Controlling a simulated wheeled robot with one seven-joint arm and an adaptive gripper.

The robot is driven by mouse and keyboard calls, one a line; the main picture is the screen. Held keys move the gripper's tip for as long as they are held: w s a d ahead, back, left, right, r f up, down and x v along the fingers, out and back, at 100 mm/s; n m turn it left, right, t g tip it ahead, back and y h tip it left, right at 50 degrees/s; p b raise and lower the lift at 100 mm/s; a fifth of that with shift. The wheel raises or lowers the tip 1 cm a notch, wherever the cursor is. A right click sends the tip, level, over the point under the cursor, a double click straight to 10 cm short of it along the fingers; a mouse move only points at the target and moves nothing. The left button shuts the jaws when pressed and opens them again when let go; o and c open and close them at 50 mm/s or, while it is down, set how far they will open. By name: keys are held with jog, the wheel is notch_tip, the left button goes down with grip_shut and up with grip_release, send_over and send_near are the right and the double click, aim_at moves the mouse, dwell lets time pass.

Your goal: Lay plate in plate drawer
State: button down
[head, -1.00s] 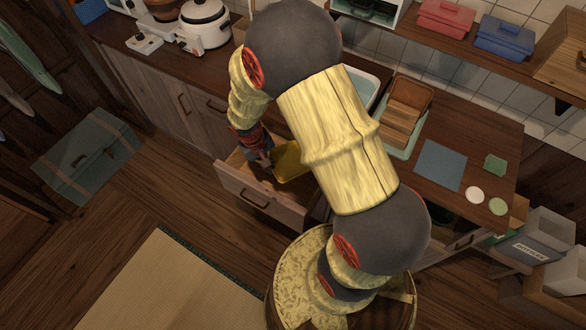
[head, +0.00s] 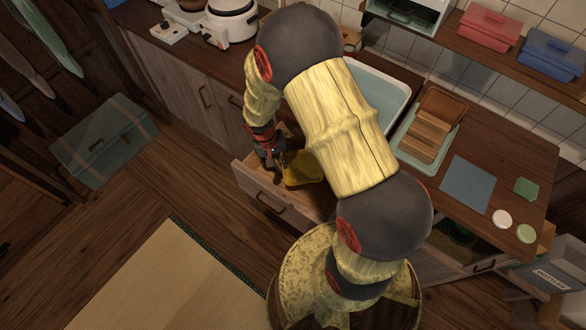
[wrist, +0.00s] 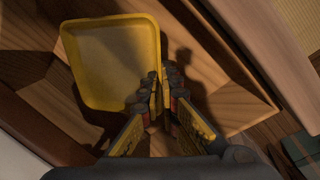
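The yellow plate (wrist: 112,62) is a shallow rounded square. It lies face up inside the open wooden drawer (wrist: 262,112), casting a shadow on the drawer's floor; it also shows in the head view (head: 304,169). My gripper (wrist: 164,82) points down into the drawer at the plate's right edge in the wrist view. In the head view my gripper (head: 281,165) is at the plate's left, and my arm hides part of the drawer.
The counter above holds a white basin (head: 384,92), a dish rack (head: 448,143), a blue mat (head: 467,184) and small round items. A tatami mat (head: 170,285) covers the floor in front.

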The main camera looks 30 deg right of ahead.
aim_at(282, 179)
jog(key=b+x, duration=0.1)
jog(key=x, duration=0.1)
jog(key=a+x, duration=0.1)
jog(key=x, duration=0.2)
jog(key=b+x, duration=0.1)
jog(key=x, duration=0.2)
jog(key=shift+w+a+f+b, duration=0.25)
jog(key=shift+w+f+b, duration=0.05)
jog(key=shift+w, duration=0.05)
jog(key=c, duration=2.5)
grip_release()
jog(key=shift+f, duration=0.15)
jog(key=shift+c, duration=0.2)
jog(key=o, duration=0.5)
